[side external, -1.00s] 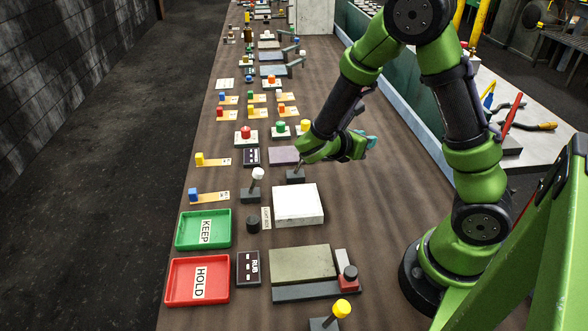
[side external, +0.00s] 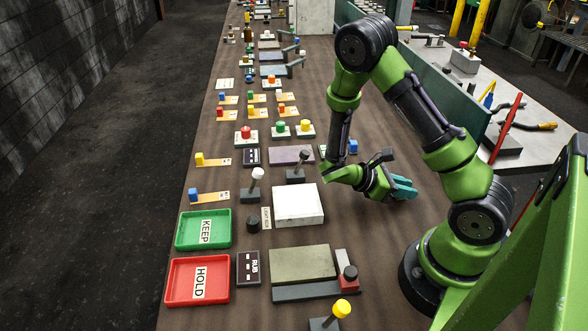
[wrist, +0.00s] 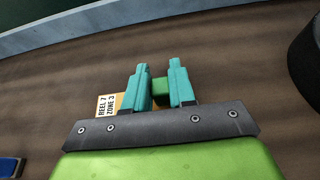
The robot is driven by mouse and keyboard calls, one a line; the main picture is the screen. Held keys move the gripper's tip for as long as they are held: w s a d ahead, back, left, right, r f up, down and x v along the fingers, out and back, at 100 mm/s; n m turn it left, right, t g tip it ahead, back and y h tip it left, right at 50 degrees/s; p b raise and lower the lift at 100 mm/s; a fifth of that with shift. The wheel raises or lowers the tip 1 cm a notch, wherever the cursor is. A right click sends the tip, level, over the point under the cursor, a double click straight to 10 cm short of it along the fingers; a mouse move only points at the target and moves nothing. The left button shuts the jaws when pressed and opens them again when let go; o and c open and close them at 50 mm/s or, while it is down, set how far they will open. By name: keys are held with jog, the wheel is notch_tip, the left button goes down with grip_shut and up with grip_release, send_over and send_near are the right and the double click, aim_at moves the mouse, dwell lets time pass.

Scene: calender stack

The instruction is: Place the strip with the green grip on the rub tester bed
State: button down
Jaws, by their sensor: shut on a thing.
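My gripper (side external: 404,188), with teal fingers, is over the right part of the brown table, close to my base. In the wrist view my gripper (wrist: 159,88) is shut on the green grip (wrist: 159,92). The strip, with a label reading "REEL 7 ZONE 3" (wrist: 106,105), shows beside the left finger; the rest of it is hidden behind the gripper. I cannot make the strip out in the side view. The rub tester bed (side external: 302,263) is a flat grey-green pad on a dark base, beside the RUB sign (side external: 248,268). Its top is bare.
A white box (side external: 298,203) stands between my gripper and the sign side. The red HOLD tray (side external: 176,280) and green KEEP tray (side external: 187,228) lie at left. A yellow-knobbed lever (side external: 341,307) stands in front.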

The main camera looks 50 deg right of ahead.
jog(key=shift+f, duration=0.2)
jog(key=c, duration=0.9)
grip_release()
jog(key=shift+f, duration=0.1)
jog(key=shift+c, duration=0.2)
notch_tip(320, 180, up, 4)
send_over(363, 202)
jog(key=shift+w+a+r, duration=0.3)
jog(key=shift+a+r, duration=0.15)
jog(key=shift+a, duration=0.05)
jog(key=a+r+m+t+y, duration=0.7)
jog(key=r, duration=0.1)
jog(key=shift+r+t+y, duration=0.3)
jog(key=shift+r+y, duration=0.05)
jog(key=shift+y, duration=0.05)
jog(key=shift+o, duration=0.3)
jog(key=a+r+m+t+y, duration=0.3)
jog(key=a+r+m+t, duration=0.3)
jog(key=r+t, duration=0.3)
jog(key=shift+s+r+y, duration=0.35)
jog(key=shift+r+y, duration=0.05)
jog(key=shift+r, duration=0.45)
